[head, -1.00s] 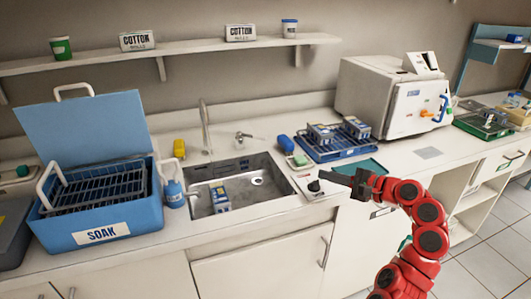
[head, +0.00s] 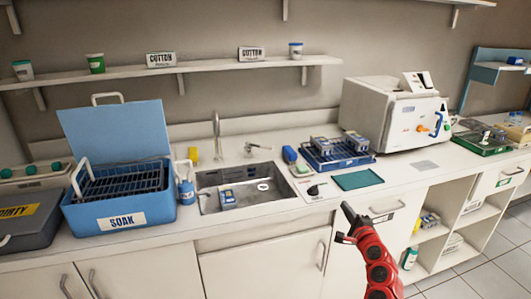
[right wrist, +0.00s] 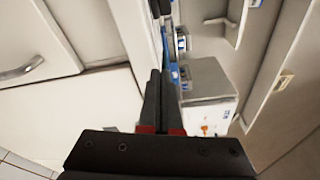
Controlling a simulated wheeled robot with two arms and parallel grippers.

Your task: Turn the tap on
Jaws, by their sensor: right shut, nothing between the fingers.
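The tap's tall grey spout (head: 216,138) stands at the back edge of the metal sink (head: 275,183). A small grey lever (head: 255,147) stands just right of the spout. No water shows under the spout. My right gripper (head: 346,222) is shut and empty. In the head view it appears in front of the cabinets, below and right of the sink, well apart from the tap. Its closed dark fingers show in the right wrist view (right wrist: 161,85), where the tap cannot be made out. My left gripper is not in view.
A blue SOAK bin (head: 120,215) and a blue bottle (head: 187,193) stand left of the sink. A black knob (head: 313,190), a blue rack (head: 335,160) and a green mat (head: 357,180) are right of it. A blue-and-white pack (head: 228,198) lies in the sink.

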